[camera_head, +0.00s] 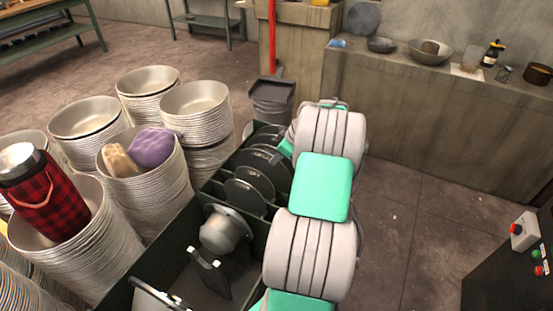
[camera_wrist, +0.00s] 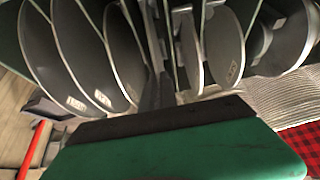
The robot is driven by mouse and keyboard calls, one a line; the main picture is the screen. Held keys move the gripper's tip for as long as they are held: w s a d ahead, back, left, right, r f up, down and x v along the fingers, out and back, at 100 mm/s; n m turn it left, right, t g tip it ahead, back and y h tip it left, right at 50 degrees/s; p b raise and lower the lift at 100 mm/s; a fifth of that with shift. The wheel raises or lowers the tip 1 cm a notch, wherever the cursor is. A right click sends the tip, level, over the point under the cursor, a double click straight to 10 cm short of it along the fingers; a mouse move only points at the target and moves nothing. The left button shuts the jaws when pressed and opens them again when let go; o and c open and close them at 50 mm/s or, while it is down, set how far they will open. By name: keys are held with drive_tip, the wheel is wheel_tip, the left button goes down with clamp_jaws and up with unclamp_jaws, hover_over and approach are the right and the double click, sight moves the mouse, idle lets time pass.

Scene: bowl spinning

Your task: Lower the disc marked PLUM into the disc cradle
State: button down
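Several dark discs (camera_head: 264,160) stand on edge in slots of a dark open crate, left of my arm in the head view. In the wrist view discs stand on both sides, some with small pale labels, such as one at left (camera_wrist: 40,50) and one at right (camera_wrist: 225,45). I cannot read the labels, so I cannot tell which is PLUM. My gripper (camera_wrist: 165,92) is over the discs; its green body fills the bottom of the wrist view. Its fingers are not clear among the edge-on discs, and my arm hides it in the head view. I cannot make out the cradle for certain.
A metal bowl-shaped piece (camera_head: 222,232) and a dark bracket with pale tips (camera_head: 208,268) sit in the crate's near part. Bowl stacks (camera_head: 150,180) crowd the left, with a plaid flask (camera_head: 45,195). A control box (camera_head: 524,231) is at right. Floor right of my arm is clear.

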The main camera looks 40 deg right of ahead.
drive_tip(key=shift+r+p, duration=1.4)
drive_tip(key=shift+r, duration=1.1)
